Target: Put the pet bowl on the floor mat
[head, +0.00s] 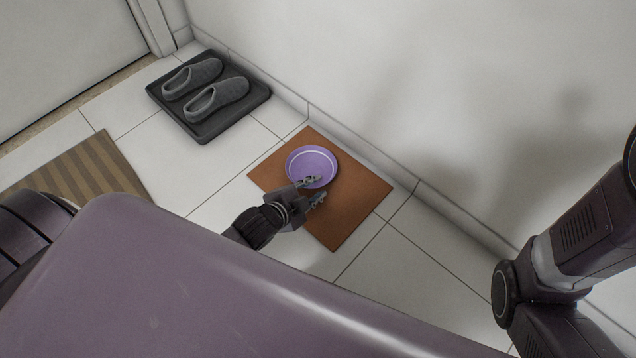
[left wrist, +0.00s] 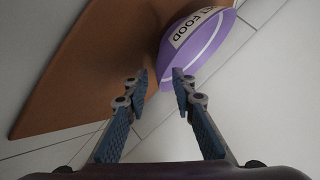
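The purple pet bowl (head: 312,160) is over the brown floor mat (head: 345,218) in the head view, near the mat's upper middle, and looks to rest on it. In the left wrist view the bowl (left wrist: 195,48) shows its "PET FOOD" label, with the mat (left wrist: 75,80) at its left. My left gripper (head: 316,190) is at the bowl's near side, low over the mat. Its two fingers (left wrist: 161,77) are apart, with the bowl's edge just beyond and between the tips. My right gripper is out of view; only part of the right arm shows.
A dark tray (head: 208,132) with a pair of grey shoes (head: 217,98) lies on the tiles by the wall. A striped brown mat (head: 90,172) lies at the left. The wall (head: 430,90) runs close behind the floor mat. Tiles right of the mat are clear.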

